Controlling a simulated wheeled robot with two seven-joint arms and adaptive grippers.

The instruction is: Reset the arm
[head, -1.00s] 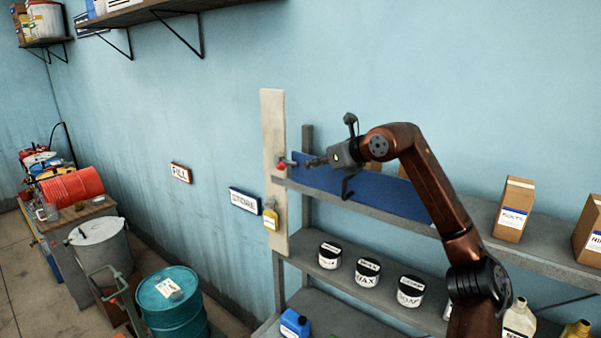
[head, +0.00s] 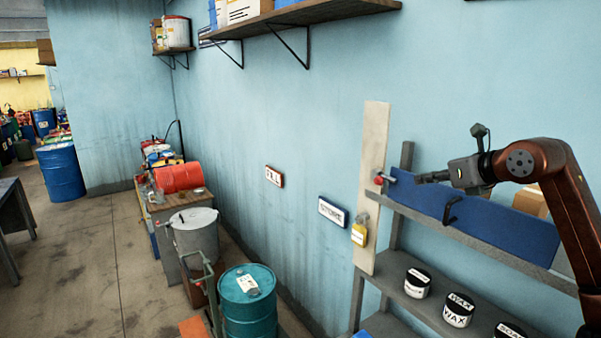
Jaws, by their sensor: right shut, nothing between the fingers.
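My right arm comes in from the right edge. Its right gripper (head: 434,177) is shut and empty, in front of the blue panel (head: 480,205) on the upper level of the grey shelf unit. Its tip points left towards a small red knob (head: 379,179) on the pale upright board (head: 372,210), with a gap between them in the picture. My left gripper is not in view.
A yellow padlock-like item (head: 359,232) hangs on the board. Labelled jars (head: 458,310) stand on the shelf below. Open floor (head: 90,270) lies further left.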

